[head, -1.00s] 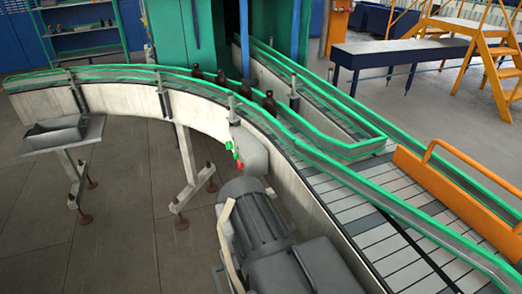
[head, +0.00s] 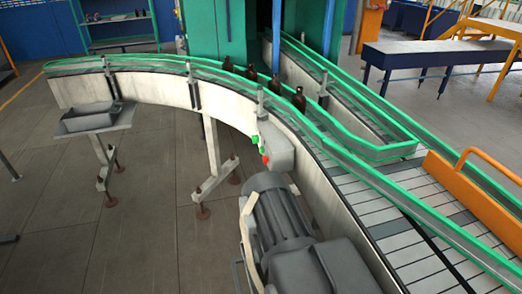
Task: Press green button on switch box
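The switch box (head: 280,148) is a grey rounded housing on the outer side wall of the curved conveyor, near the middle of the head view. A small green button (head: 255,139) sticks out at its upper left side. A red button (head: 265,160) sits just below and to the right of the green one. Neither of my grippers shows in the head view, so nothing of mine is seen near the box.
A large grey motor (head: 283,222) stands right below the switch box. The conveyor (head: 150,88) carries several dark amber bottles (head: 299,99). A grey tray (head: 92,118) stands at left. An orange guard (head: 470,190) is at right. The floor (head: 150,240) at lower left is mostly clear.

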